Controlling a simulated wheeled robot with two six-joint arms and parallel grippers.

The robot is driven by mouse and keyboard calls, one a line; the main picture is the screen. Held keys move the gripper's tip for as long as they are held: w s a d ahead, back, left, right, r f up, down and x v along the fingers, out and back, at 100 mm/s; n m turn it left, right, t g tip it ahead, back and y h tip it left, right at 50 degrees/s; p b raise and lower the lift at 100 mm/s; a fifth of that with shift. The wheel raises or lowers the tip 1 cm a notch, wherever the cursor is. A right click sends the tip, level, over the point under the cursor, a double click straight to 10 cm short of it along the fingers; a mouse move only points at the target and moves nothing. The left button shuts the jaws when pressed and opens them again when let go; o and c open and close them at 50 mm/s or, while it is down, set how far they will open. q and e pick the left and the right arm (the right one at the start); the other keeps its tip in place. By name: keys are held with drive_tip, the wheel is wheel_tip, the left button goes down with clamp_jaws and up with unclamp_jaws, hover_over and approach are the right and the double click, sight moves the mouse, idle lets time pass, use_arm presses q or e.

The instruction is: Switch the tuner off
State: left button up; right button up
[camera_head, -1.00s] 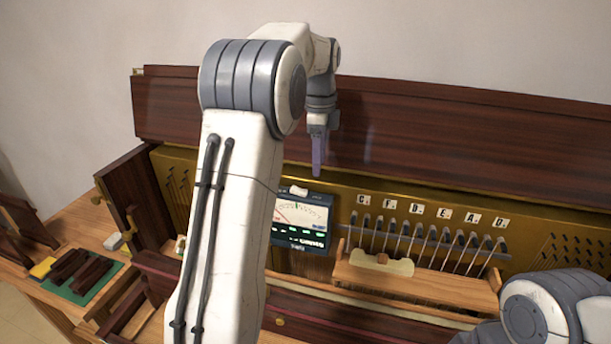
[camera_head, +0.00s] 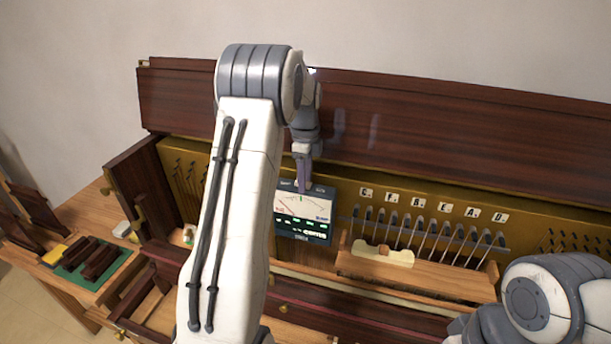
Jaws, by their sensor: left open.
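The tuner (camera_head: 304,216) is a dark box with a lit white dial and green marks, standing upright against the brass-coloured panel inside the piano. My left gripper (camera_head: 304,184) points down at the tuner's top edge, and its fingers cover part of that edge. It is open, with nothing seen between its fingers. I cannot tell whether it touches the tuner. The white switch on the tuner's top is hidden behind the fingers. My left arm covers the area left of the tuner. My right gripper is out of view; only part of my right arm shows at the lower right.
Right of the tuner is a wooden rack (camera_head: 420,272) with several metal tools and a cream block (camera_head: 383,253). Letter tiles (camera_head: 419,203) line the panel above it. The dark raised lid (camera_head: 430,130) stands behind. A green mat (camera_head: 92,262) with dark pieces lies at the left.

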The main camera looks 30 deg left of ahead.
use_arm(q)
clamp_jaws()
drive_tip(key=shift+s+a+h+p, duration=0.1)
drive_tip(key=shift+a+h+p, duration=0.25)
drive_tip(key=shift+h, duration=0.45)
drive_tip(key=shift+a+f+t+h+b, duration=0.15)
drive_tip(key=shift+t+h+b, duration=0.2)
drive_tip(key=shift+h, duration=0.85)
unclamp_jaws()
drive_tip(key=shift+a+r+b, duration=0.25)
drive_tip(key=shift+r+b, duration=0.15)
drive_tip(key=shift+r, duration=0.25)
drive_tip(key=b+v, duration=0.2)
drive_tip(key=v, duration=0.7)
drive_tip(key=shift+s+r, duration=0.2)
